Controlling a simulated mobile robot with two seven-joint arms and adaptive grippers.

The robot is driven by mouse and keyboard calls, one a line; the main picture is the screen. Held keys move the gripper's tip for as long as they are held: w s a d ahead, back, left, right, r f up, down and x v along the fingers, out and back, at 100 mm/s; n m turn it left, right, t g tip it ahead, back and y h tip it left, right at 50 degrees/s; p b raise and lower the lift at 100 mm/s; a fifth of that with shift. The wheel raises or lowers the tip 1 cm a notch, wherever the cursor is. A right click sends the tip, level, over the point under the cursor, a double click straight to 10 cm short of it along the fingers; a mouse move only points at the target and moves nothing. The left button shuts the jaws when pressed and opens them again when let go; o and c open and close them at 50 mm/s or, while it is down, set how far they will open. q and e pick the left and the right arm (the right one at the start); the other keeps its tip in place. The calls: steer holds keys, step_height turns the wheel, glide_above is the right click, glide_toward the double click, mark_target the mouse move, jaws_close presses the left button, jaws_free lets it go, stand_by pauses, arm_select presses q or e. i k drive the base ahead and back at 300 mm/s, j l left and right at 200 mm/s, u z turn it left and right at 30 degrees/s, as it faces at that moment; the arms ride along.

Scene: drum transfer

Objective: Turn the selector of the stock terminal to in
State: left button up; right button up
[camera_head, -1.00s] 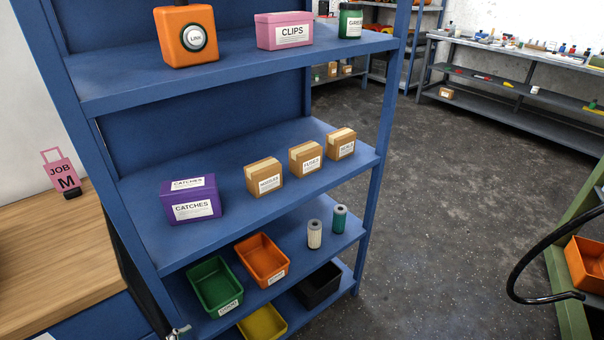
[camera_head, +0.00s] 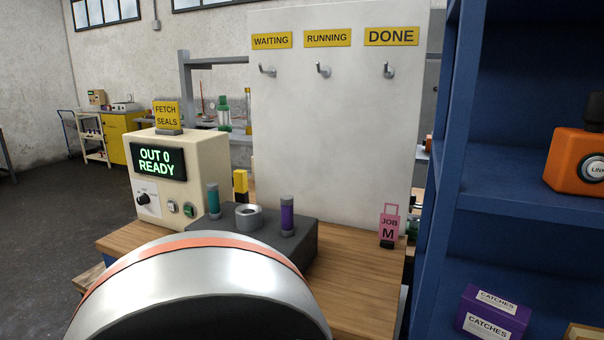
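The stock terminal (camera_head: 180,172) is a beige box on the wooden bench at the left of the head view. Its green-lettered screen (camera_head: 158,162) reads "OUT 0 READY". The selector (camera_head: 145,198) is a small dark knob on a pale plate at the lower left of its front. The knob's exact pointing is too small to read. A yellow "FETCH SEALS" sign (camera_head: 167,114) stands on top of the terminal. Neither of my grippers is in view, so nothing is seen touching the selector.
A large silver rounded body with an orange band covers the bottom and hides the bench front; whether it is mine is unclear. A grey block (camera_head: 262,240) with teal and purple cylinders stands beside the terminal. A white hook board (camera_head: 335,150) and blue shelf (camera_head: 510,190) are further right.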

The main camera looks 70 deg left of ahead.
mark_target(142, 199)
steer(key=u, duration=3.05)
steer(key=i+j, duration=0.2)
steer(key=i+j+z, duration=0.1)
steer(key=j, duration=0.35)
steer(key=i+j, duration=0.45)
steer(key=j, duration=0.2)
steer(key=i+j+z, duration=0.1)
steer(key=j, duration=0.25)
steer(key=i+j, duration=0.4)
steer(key=j, duration=0.3)
steer(key=i+j+z, duration=0.1)
steer(key=j, duration=0.25)
steer(key=i, duration=0.05)
